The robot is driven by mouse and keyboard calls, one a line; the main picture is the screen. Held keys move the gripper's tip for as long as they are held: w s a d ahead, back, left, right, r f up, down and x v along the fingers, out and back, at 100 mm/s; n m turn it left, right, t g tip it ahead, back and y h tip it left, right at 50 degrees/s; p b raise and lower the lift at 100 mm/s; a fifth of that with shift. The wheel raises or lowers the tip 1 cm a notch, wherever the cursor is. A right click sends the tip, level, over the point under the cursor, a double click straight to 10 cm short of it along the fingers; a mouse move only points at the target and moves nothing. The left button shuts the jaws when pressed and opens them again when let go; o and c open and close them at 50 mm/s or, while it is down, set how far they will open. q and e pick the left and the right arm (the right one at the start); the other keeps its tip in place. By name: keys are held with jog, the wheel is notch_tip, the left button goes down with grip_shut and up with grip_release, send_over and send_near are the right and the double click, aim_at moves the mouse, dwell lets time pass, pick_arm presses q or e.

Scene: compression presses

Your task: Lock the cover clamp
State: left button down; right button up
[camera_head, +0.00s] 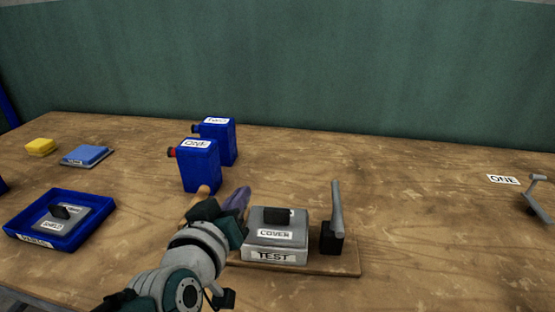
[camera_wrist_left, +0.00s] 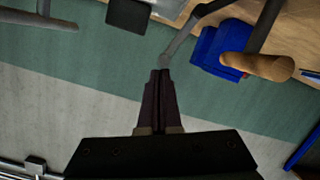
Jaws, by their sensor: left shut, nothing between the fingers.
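The grey block labelled COVER (camera_head: 274,236), with a black knob, sits on the white base labelled TEST (camera_head: 270,256). Just right of it, a clamp with a grey lever (camera_head: 337,205) and black foot (camera_head: 331,240) stands on the same wooden board; the lever is nearly upright. My left gripper (camera_head: 240,198) is shut and empty, just left of and above the cover, apart from the lever. In the left wrist view its closed fingers (camera_wrist_left: 161,90) point up the picture. A tan handle (camera_head: 198,200) shows behind my left wrist, partly hidden. My right gripper is out of view.
Two blue canisters, ONE (camera_head: 199,168) and TWO (camera_head: 222,145), stand behind my gripper. A blue tray (camera_head: 88,226) holding a grey block lies at left, with a blue pad (camera_head: 86,156) and yellow block (camera_head: 41,147) behind. The table right of the clamp is mostly clear.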

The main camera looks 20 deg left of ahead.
pick_arm(q)
jog(key=s+r+p, duration=0.4)
jog(key=s+r, duration=0.1)
jog(key=s, duration=0.5)
jog(key=shift+d+r, duration=0.15)
jog(key=s+d+r+m+g+h+p, duration=0.1)
jog(key=s+d+r+m+g+h, duration=0.15)
jog(key=s+m+g, duration=0.5)
jog(key=s+d+r+m+g+h+p, duration=0.1)
jog(key=s+r+m+g, duration=0.2)
jog(key=s, duration=0.7)
notch_tip(320, 180, up, 32)
jog(key=n+p, duration=0.1)
jog(key=p, duration=3.2)
jog(key=shift+r+g, duration=0.2)
jog(key=shift+g, duration=0.25)
